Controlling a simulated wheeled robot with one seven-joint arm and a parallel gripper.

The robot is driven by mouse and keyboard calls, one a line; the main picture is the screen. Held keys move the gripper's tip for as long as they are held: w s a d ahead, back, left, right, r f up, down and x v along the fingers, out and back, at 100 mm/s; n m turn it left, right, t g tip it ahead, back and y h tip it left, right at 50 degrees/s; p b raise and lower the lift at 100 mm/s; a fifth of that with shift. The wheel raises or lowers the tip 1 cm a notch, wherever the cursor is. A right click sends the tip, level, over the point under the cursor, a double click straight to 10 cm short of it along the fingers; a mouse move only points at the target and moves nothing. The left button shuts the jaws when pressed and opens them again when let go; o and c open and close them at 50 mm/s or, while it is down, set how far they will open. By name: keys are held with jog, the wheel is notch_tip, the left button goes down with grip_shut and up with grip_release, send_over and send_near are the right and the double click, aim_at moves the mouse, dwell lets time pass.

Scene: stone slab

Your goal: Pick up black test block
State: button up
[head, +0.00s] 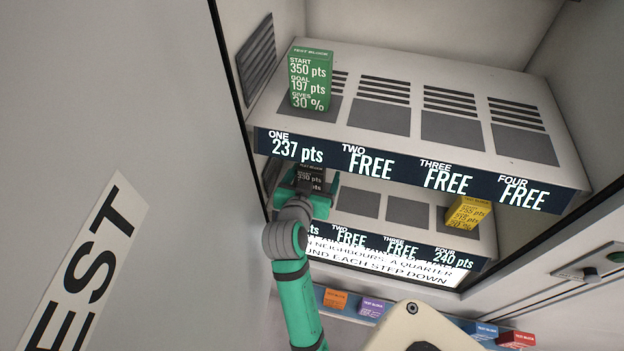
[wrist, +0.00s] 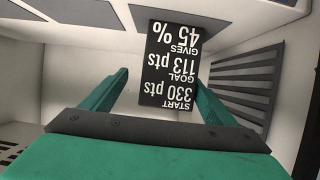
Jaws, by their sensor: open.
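The black test block (head: 311,178) stands at the left end of the lower shelf, in the first place. In the wrist view the black test block (wrist: 169,65) shows upside down, with white lettering reading start 330 pts, goal 113 pts, gives 45 %. My gripper (head: 308,184) is green and open, with its fingers to either side of the block in the head view. In the wrist view my gripper (wrist: 160,82) has one finger on each side of the block's near end. I cannot tell whether either finger touches it.
A green block (head: 311,80) stands on the upper shelf (head: 440,85), whose display edge (head: 415,170) overhangs my gripper. A yellow block (head: 467,212) stands at the lower shelf's right end. A vented side wall (wrist: 245,82) is close beside the black block. Several blocks lie below.

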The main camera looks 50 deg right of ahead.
jog(key=shift+w+d+f, duration=0.4)
jog(key=shift+w+d, duration=0.3)
jog(key=shift+d, duration=0.05)
jog(key=shift+w+d+f, duration=0.35)
jog(key=shift+w+d, duration=0.3)
jog(key=shift+d, duration=0.1)
jog(key=c, duration=1.5)
